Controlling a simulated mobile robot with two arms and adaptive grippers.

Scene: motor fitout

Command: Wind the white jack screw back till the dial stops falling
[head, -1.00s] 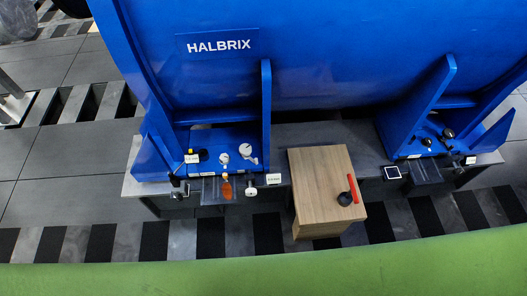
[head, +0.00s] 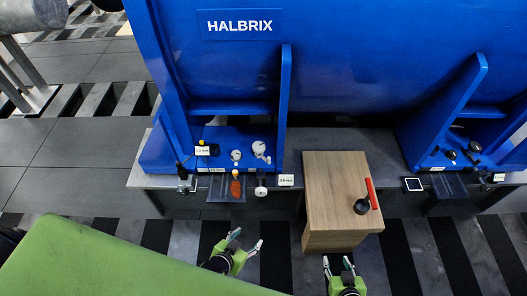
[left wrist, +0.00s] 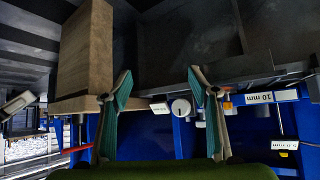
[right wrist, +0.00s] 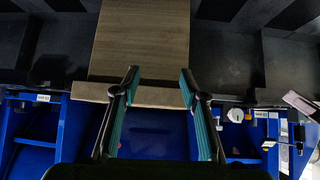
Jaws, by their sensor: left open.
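A white round knob (head: 261,192), which looks like the white jack screw, sticks out from the front edge under the left blue motor foot. In the left wrist view the white knob (left wrist: 181,107) shows between the fingers, beyond them. It also shows in the right wrist view (right wrist: 236,115), right of the fingers. Small white round parts (head: 260,149) stand on the foot; which is the dial, and its reading, I cannot tell. My left gripper (head: 248,238) is open and empty, in front of and below the knob. My right gripper (head: 337,265) is open and empty, before the wooden cabinet.
The wooden cabinet (head: 330,190) stands right of the knob, with a red-handled tool (head: 371,193) and a black round item (head: 361,207) on top. The blue HALBRIX motor (head: 370,60) rises behind. A green surface (head: 90,258) fills the lower left.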

